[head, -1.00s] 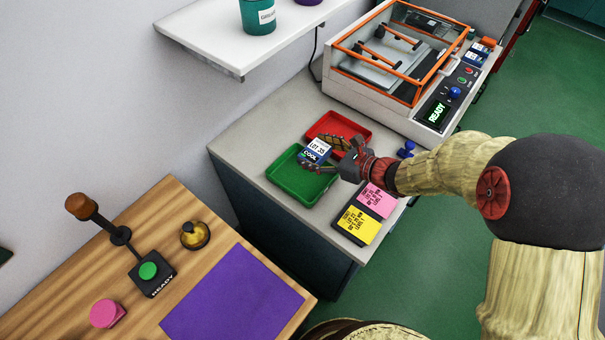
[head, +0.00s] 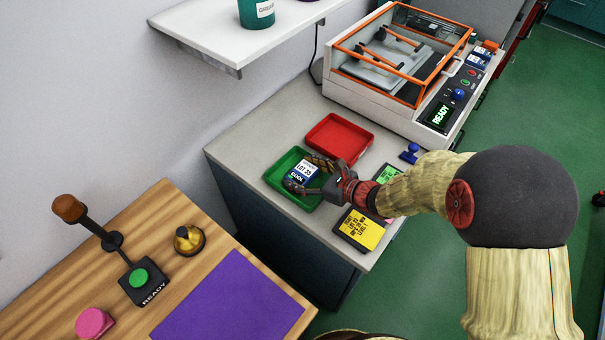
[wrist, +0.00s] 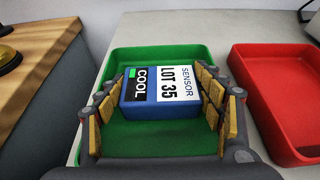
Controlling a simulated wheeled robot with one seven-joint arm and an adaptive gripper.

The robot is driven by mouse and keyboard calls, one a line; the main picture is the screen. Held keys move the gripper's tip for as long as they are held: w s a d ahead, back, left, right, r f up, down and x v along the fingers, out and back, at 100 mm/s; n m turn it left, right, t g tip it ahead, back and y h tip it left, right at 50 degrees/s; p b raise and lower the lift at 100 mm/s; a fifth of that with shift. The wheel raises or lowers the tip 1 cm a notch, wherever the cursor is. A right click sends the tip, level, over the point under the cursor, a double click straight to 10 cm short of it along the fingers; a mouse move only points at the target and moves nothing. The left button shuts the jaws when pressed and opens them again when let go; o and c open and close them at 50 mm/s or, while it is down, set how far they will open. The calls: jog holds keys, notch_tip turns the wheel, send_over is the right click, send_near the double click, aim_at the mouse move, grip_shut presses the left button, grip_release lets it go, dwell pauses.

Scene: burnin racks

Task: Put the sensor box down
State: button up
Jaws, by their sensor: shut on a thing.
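The sensor box (wrist: 160,84) is blue with a white label reading SENSOR LOT 35 and a dark COOL strip with a green patch. My gripper (wrist: 160,108) is shut on it, with padded fingers at its left and right sides. The box is over the green tray (wrist: 122,58), within its rim in the wrist view. I cannot tell whether it touches the tray floor. In the head view the box (head: 302,172) and my gripper (head: 312,176) are at the green tray (head: 287,160).
An empty red tray (head: 339,117) sits beside the green one. Cards, one yellow (head: 361,230), lie at the counter's front edge. A machine with an orange-framed lid (head: 400,55) stands behind, its display reading READY. A wooden table (head: 190,275) with a lever is at lower left.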

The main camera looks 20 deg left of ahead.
jog(key=shift+f, duration=0.15)
jog(key=o, duration=1.1)
jog(key=shift+r, duration=0.2)
jog(key=p+v, duration=0.3)
jog(key=v, duration=0.7)
jog(key=shift+d, duration=0.25)
jog(key=shift+p+v, duration=0.4)
jog(key=shift+v, duration=0.4)
